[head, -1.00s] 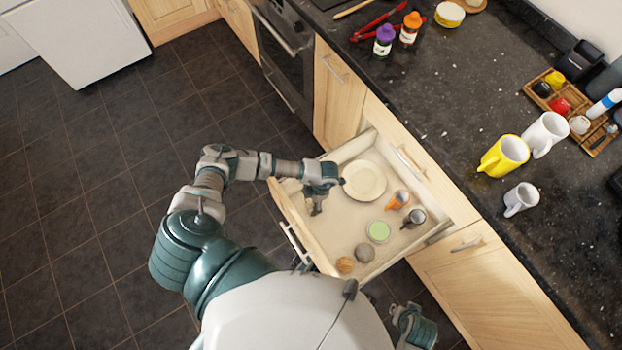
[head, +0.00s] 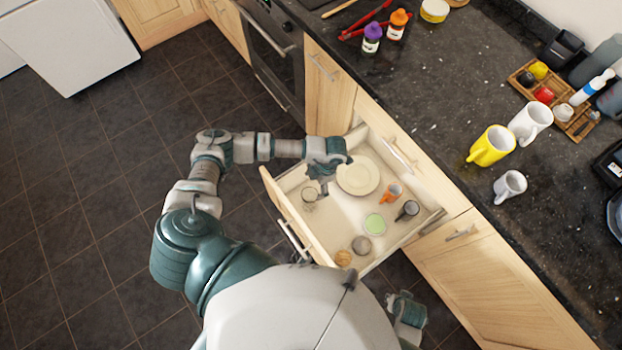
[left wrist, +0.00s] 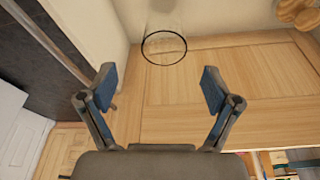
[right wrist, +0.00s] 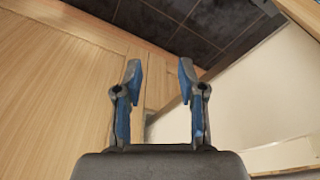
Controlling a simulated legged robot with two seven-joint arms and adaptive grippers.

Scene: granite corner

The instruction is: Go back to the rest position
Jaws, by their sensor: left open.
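My left gripper (head: 324,184) is over the open drawer (head: 288,218), between a clear glass and a cream plate (head: 371,180). It is open and empty; its two spread fingers show in the left wrist view (left wrist: 157,88). The clear glass (head: 309,201) stands in the drawer's left corner, apart from the fingers. In the left wrist view the glass (left wrist: 164,47) is ahead of the fingertips. My right gripper (right wrist: 158,70) is open with nothing between its fingers in the right wrist view. In the head view only part of my right arm shows, at the bottom.
The drawer also holds an orange cup (head: 392,193), a dark mug (head: 408,210), a green round item (head: 374,222) and two small round items. Mugs, including a yellow one (head: 491,146), stand on the dark counter (head: 450,100). The floor at left is clear.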

